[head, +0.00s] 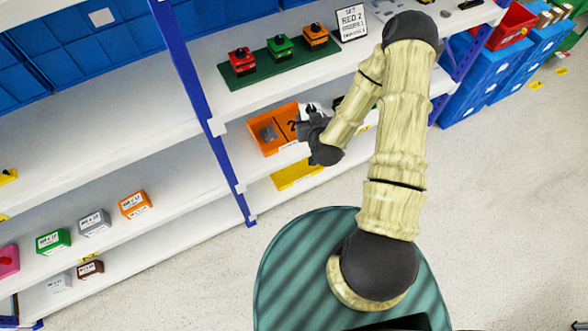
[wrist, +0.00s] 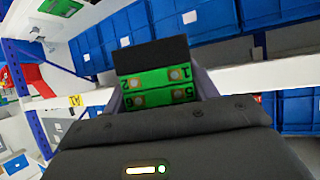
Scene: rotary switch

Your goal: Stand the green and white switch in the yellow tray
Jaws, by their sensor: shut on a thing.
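My gripper (head: 306,122) is over the right end of the orange tray in the head view. In the wrist view my gripper (wrist: 158,88) is shut on a switch (wrist: 155,97), with a finger at each side. Its visible face is green with round numbered terminals, and a dark block is at its top. Its white part cannot be made out in the wrist view, and in the head view I cannot make the switch out clearly. The yellow tray (head: 296,177) lies on a lower shelf, below my gripper in the picture; part of it is hidden.
The orange tray (head: 268,147) with a grey item (head: 267,133) stands beside my gripper. Above, a green board (head: 246,79) carries red, green and orange switches. A blue post (head: 210,125) stands to the left. Blue bins (head: 478,85) are at the right, and bare floor lies in front.

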